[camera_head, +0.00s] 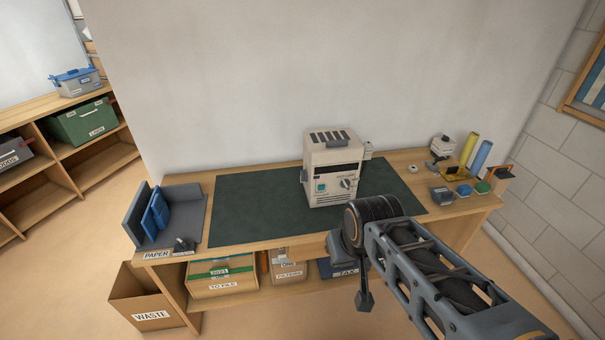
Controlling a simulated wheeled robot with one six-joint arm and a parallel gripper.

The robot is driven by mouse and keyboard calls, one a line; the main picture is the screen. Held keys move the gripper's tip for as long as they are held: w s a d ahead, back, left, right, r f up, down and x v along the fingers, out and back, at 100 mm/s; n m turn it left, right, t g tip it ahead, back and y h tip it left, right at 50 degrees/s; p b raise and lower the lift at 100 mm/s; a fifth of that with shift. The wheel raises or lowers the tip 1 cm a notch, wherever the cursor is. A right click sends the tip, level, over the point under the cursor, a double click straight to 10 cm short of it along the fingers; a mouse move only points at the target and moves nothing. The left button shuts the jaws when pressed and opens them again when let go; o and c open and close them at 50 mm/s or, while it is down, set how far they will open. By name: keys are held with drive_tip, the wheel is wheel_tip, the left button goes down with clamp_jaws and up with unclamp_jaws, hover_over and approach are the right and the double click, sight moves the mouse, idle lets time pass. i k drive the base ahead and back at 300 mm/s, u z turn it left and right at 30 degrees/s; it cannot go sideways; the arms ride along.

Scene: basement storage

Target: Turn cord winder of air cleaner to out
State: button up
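The air cleaner (326,190) is a cream box with dark slots on top, standing on the dark green mat (250,215) on the workbench. Its front has a dark slot, a small teal panel at left and a round dark-marked knob (346,183) at right. A small cream fitting (368,149) sticks out at its upper right side. I cannot tell which of these is the cord winder, nor read any setting. My gripper (364,299) is at the front of the bench, below and apart from the air cleaner. Its fingers are too small and dark to make out.
My arm crosses the lower right and covers part of the bench front. A grey tray with blue folders (156,215) stands at left. Several small items, including a yellow roll (469,149), stand at right. A waste box (150,300) is on the floor. The mat's left half is clear.

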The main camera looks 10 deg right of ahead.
sight(304, 173)
drive_tip(key=z, duration=0.3)
drive_tip(key=k, duration=0.35)
drive_tip(key=u, duration=1.35)
drive_tip(key=i, duration=1.45)
drive_tip(key=z, duration=0.95)
